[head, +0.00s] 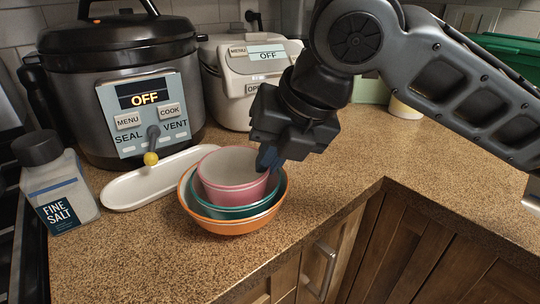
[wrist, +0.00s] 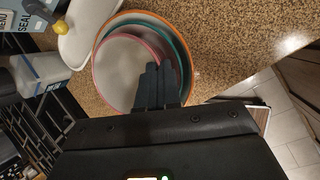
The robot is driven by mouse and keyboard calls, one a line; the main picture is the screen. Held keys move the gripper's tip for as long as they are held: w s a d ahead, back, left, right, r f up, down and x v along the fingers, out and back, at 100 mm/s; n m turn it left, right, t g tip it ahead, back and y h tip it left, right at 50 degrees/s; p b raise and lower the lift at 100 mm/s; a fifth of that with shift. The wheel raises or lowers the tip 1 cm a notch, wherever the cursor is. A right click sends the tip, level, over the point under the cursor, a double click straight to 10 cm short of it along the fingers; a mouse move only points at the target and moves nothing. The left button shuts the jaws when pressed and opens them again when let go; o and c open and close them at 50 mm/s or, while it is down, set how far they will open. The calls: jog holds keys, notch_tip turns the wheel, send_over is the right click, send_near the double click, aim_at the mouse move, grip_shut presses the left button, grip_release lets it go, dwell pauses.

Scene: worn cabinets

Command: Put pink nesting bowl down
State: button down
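The pink nesting bowl (head: 232,194) sits upright inside a teal bowl (head: 238,212), which sits inside an orange bowl (head: 232,227) on the counter. The pink bowl's rim stands above the other two. My gripper (head: 268,159) is at the right side of the pink rim, its fingers close together and looking shut on the bowl's wall. In the wrist view, the fingers (wrist: 157,86) overlap the near edge of the pink bowl (wrist: 122,68). They hide part of the rim and the contact itself. The pink bowl looks empty. Whether its base touches the teal bowl is hidden.
A white oblong tray (head: 150,186) lies close behind the bowls, left. A pressure cooker (head: 120,50), a white rice cooker (head: 225,100) and a salt bottle (head: 60,190) stand around. The speckled counter (head: 330,165) is clear right of the bowls, ending at a front edge.

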jog(key=shift+f, duration=0.2)
jog(key=c, duration=1.6)
grip_release()
jog(key=shift+r, duration=0.25)
jog(key=p+v, duration=0.1)
jog(key=v, duration=1.1)
jog(key=shift+d, duration=0.1)
jog(key=shift+s+d+f, duration=0.1)
